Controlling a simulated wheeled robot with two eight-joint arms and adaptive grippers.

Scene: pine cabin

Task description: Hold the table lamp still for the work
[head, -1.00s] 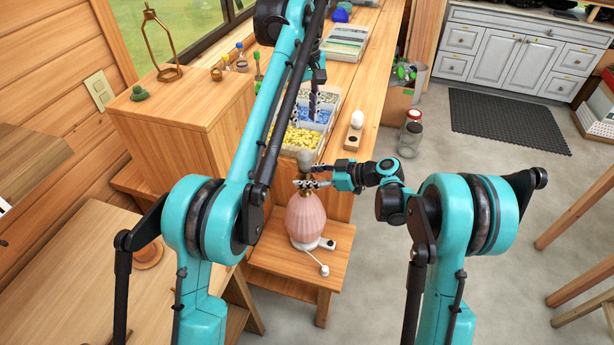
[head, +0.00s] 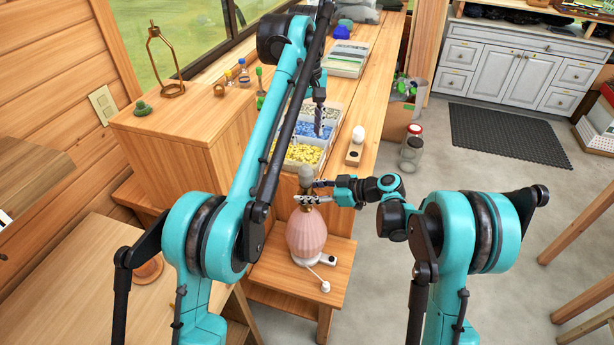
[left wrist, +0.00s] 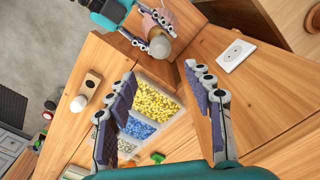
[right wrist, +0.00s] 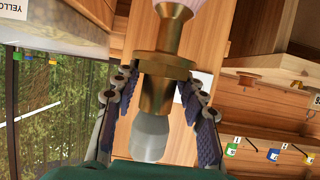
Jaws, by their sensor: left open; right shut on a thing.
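The table lamp (head: 306,232) has a pink ribbed body, a brass neck and a pale grey bulb (head: 305,175). It stands upright on a low wooden stool or shelf (head: 285,277). My right gripper (head: 311,192) is shut on the brass neck, just below the bulb. The right wrist view shows the neck (right wrist: 158,92) between its fingers. My left gripper (head: 319,112) is open and empty above the bench, behind the lamp. In the left wrist view the bulb (left wrist: 158,46) lies beyond the left fingertips, apart from them.
A divided tray (head: 322,157) with yellow and blue pieces sits on the bench under my left gripper. A wooden cabinet (head: 165,140) is to the left.

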